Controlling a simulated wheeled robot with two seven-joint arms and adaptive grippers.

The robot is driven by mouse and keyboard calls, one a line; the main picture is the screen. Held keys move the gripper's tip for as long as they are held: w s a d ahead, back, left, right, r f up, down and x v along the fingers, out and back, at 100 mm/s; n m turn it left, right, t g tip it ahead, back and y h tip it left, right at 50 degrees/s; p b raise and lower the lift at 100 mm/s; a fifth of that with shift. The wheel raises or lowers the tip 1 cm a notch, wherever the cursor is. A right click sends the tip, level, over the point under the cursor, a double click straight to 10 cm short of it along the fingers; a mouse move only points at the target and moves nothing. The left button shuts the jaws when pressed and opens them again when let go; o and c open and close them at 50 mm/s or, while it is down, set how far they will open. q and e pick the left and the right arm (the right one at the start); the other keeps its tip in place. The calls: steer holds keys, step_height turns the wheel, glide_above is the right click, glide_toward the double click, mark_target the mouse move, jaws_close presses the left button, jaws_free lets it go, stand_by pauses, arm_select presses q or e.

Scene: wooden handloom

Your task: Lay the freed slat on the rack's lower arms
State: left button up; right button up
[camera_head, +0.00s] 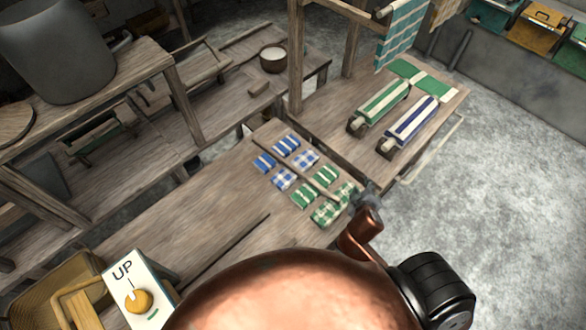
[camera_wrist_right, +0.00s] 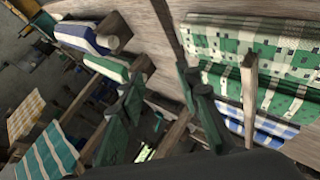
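A thin wooden slat (camera_head: 316,183) lies on the bench between two rows of folded checked cloths. In the right wrist view a wooden slat (camera_wrist_right: 250,105) crosses the green and blue cloths, to the right of the fingers. My right gripper (camera_head: 369,196) is at the bench's right edge, close to the slat's near end. In the right wrist view its two dark green fingers (camera_wrist_right: 163,82) stand apart, with no slat visibly clamped between them. I cannot clearly make out the rack's lower arms. My left gripper is not in view.
Green and blue cloths (camera_head: 304,158) lie around the slat. A second bench (camera_head: 376,161) behind carries a green and a blue striped roll (camera_head: 410,121). A panel marked UP (camera_head: 137,290) stands at the front left. The floor (camera_head: 510,200) at right is clear.

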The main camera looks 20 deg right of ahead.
steer(key=w+r+n+t+h, duration=0.1)
steer(key=w+r+n+t, duration=0.35)
steer(key=w+r, duration=0.3)
step_height(320, 180, up, 3)
steer(key=n+t+y, duration=0.5)
steer(key=n+y, duration=0.6)
steer(key=n, duration=1)
glide_above(295, 168)
steer(key=s, duration=0.6)
step_height(295, 168, down, 8)
steer(key=a+n+g+y, duration=0.1)
steer(key=n+g+y, duration=0.2)
steer(key=n, duration=0.4)
steer(key=d+f+n, duration=0.1)
steer(key=f, duration=0.1)
steer(key=d+f+n+g, duration=0.1)
steer(key=f, duration=0.1)
steer(key=d+f+n+g, duration=0.1)
steer(key=d+f+n, duration=0.1)
steer(key=shift+s+d+f+g+h, duration=0.1)
steer(key=shift+s+f+g+h, duration=0.15)
steer(key=shift+f+h, duration=0.15)
steer(key=x, duration=0.6)
steer(key=shift+w+a+f, duration=0.2)
steer(key=shift+w+f, duration=0.05)
steer(key=shift+w+a+f, duration=0.15)
steer(key=shift+w+f, duration=0.1)
steer(key=shift+w, duration=0.15)
